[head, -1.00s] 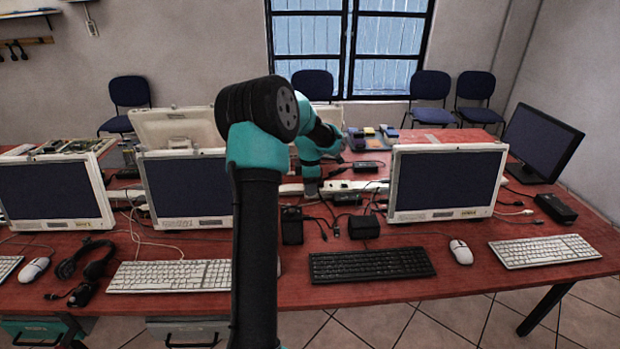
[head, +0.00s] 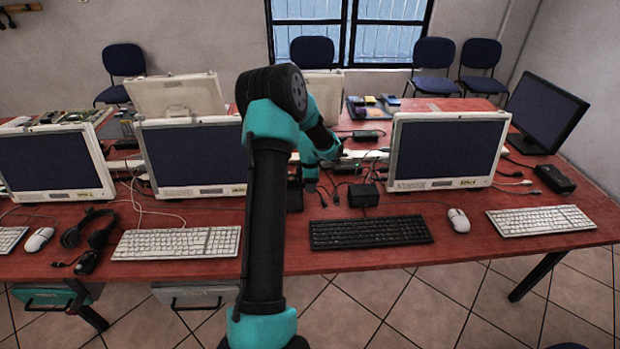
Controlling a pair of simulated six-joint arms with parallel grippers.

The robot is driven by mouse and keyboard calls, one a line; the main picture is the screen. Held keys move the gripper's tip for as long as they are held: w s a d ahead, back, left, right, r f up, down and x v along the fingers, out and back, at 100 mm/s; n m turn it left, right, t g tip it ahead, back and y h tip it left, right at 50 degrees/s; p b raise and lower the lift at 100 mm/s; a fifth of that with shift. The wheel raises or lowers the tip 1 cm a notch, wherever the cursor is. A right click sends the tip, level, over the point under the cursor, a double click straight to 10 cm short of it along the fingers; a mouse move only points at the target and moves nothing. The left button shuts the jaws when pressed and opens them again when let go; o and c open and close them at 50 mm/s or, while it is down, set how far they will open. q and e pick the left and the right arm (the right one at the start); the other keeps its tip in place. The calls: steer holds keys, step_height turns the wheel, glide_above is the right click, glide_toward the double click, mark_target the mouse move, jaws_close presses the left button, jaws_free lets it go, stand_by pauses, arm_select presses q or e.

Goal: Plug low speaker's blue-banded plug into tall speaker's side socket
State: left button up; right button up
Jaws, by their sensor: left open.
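The tall speaker (head: 295,195) is a dark upright box on the red table, partly hidden behind my left arm. The low speaker (head: 363,195) is a squat black box to its right. Thin dark cables lie between the two, with a small cable end (head: 335,198) just left of the low speaker. I cannot make out a blue band or the side socket. My left gripper (head: 311,186) is open and points down between the speakers, close to the tall speaker's right side. I cannot tell whether it touches anything. My right gripper is not in view.
A black keyboard (head: 370,233) lies in front of the speakers. A white monitor (head: 445,152) stands to the right and another (head: 192,158) to the left. Black adapters and a white power strip (head: 365,155) lie behind. The table's front right has some free room.

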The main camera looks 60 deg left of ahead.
arm_select(q)
jaws_close()
steer(key=shift+c, duration=0.2)
jaws_free()
stand_by(0.6)
